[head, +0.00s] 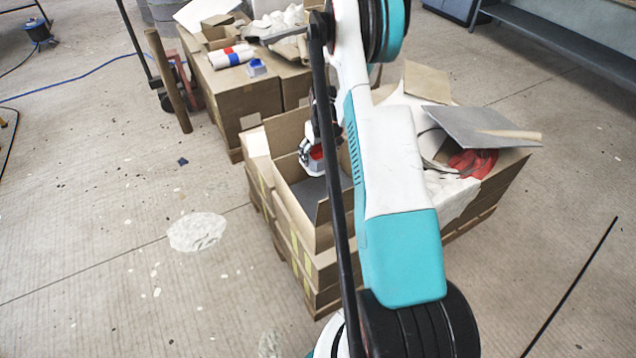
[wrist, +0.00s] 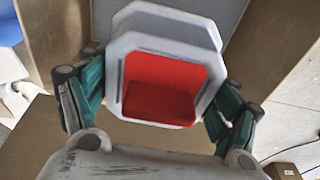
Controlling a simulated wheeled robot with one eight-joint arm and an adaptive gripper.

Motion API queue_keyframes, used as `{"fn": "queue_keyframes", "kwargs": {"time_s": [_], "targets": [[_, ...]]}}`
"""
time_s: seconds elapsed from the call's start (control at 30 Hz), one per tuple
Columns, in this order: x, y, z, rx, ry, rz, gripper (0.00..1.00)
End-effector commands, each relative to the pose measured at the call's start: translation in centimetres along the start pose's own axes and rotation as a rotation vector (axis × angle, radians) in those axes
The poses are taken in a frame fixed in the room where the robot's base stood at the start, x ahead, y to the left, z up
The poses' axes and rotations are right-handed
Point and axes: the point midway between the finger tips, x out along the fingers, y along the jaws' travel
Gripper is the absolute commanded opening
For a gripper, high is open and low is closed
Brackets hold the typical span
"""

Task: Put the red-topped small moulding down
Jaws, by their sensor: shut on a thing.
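The red-topped small moulding (wrist: 160,80) has a pale grey-white octagonal rim and a red recessed face. My gripper (wrist: 165,95) is shut on it, with one green-sided finger at each side. In the head view the moulding (head: 316,153) shows as a small red and white patch over the open cardboard box (head: 302,236), mostly behind my arm. The box has a grey floor (head: 312,194). I cannot tell whether the moulding touches that floor.
The open box's walls and flaps surround the gripper closely. To the right, another box holds a grey sheet (head: 475,126), pale cloth and red material (head: 470,162). Behind, boxes carry rolls (head: 230,57) and a small blue-and-white piece (head: 256,67). The floor at left is mostly clear.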

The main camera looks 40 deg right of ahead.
Motion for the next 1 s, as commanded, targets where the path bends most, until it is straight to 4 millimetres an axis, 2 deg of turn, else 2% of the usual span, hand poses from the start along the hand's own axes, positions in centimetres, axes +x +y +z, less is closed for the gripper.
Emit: {"fn": "queue_keyframes", "kwargs": {"time_s": [0.03,0.1,0.3,0.57,0.83,1.0], "targets": [[1.7,0.0,0.2,0.000,0.000,0.000,0.47],[3.4,0.0,0.4,0.000,0.000,0.000,0.47],[7.3,0.0,0.9,0.000,0.000,0.000,0.47],[8.9,0.0,1.1,0.000,0.000,0.000,0.47],[12.5,0.0,1.5,0.000,0.000,0.000,0.47],[12.7,0.0,1.5,0.000,0.000,0.000,0.47]]}}
